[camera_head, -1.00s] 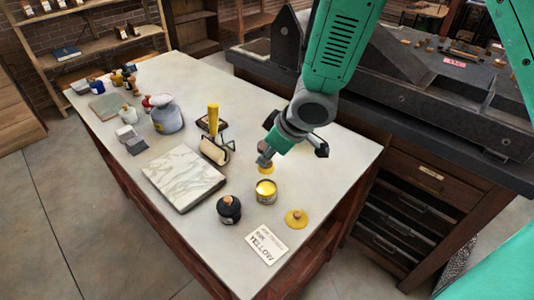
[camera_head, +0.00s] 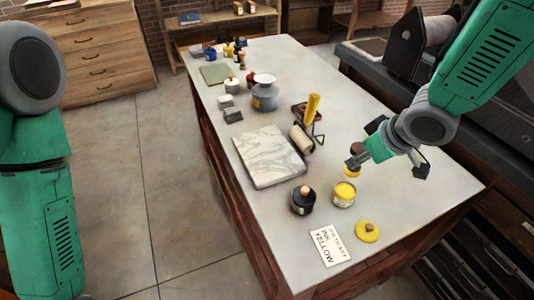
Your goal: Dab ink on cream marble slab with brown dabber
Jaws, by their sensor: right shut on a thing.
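The cream marble slab (camera_head: 268,157), with grey veins, lies flat on the light table. My right gripper (camera_head: 357,158) is shut on the brown dabber (camera_head: 357,148), whose lower face shows yellow (camera_head: 352,172). The dabber is partly hidden by the gripper. It is held just above and behind the open tin of yellow ink (camera_head: 343,195), to the right of the slab and apart from it. My left arm shows at the left edge, but its gripper is out of view.
A black dabber (camera_head: 303,203) stands in front of the slab. A roller with a yellow handle (camera_head: 312,105) lies behind the slab's right side. A yellow lid (camera_head: 367,232) and a YELLOW card (camera_head: 329,246) lie near the front edge. A grey jar (camera_head: 265,95) stands farther back.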

